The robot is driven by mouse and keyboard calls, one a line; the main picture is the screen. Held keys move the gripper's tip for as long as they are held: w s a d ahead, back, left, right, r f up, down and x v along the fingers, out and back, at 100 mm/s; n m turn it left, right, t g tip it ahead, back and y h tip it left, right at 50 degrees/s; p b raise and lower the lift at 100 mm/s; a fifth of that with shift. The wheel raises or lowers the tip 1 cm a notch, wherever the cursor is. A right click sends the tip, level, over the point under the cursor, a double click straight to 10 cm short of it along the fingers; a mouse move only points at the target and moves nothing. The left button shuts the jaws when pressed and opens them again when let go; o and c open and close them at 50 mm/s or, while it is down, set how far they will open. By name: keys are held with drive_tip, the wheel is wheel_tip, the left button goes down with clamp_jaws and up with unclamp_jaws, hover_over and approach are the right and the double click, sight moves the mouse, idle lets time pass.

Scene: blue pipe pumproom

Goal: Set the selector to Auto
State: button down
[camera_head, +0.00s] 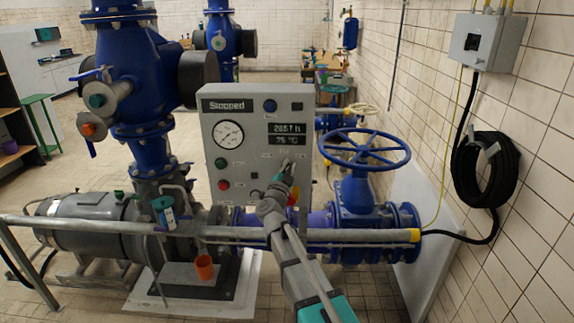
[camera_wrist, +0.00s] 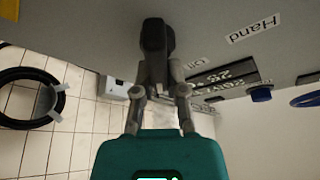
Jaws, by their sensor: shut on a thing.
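The selector is a black knob (camera_wrist: 156,42) on the grey control panel (camera_head: 259,105), seen close in the wrist view. My gripper (camera_wrist: 157,75) is shut on the knob, with a finger on each side of it. In the head view my gripper (camera_head: 287,172) reaches the right part of the panel and covers most of the selector. A "Hand" label (camera_wrist: 254,28) and a partly hidden "Off" label (camera_wrist: 196,65) lie to the right of the knob in the wrist view. I cannot see an "Auto" label. The panel's display (camera_head: 228,104) reads "Stopped".
The panel also carries a round gauge (camera_head: 229,134), a green button (camera_head: 221,163) and a red button (camera_head: 223,185). A grey rail (camera_head: 350,236) with a yellow end runs below, in front. A blue handwheel (camera_head: 365,148) stands close to the right. An orange cup (camera_head: 204,267) is below.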

drive_tip(key=shift+d+m, duration=0.1)
drive_tip(key=shift+m, duration=0.6)
drive_tip(key=shift+f+g+h, duration=0.1)
drive_tip(key=shift+g+h, duration=0.2)
drive_tip(key=c, duration=0.7)
unclamp_jaws()
drive_tip(key=shift+n, duration=0.4)
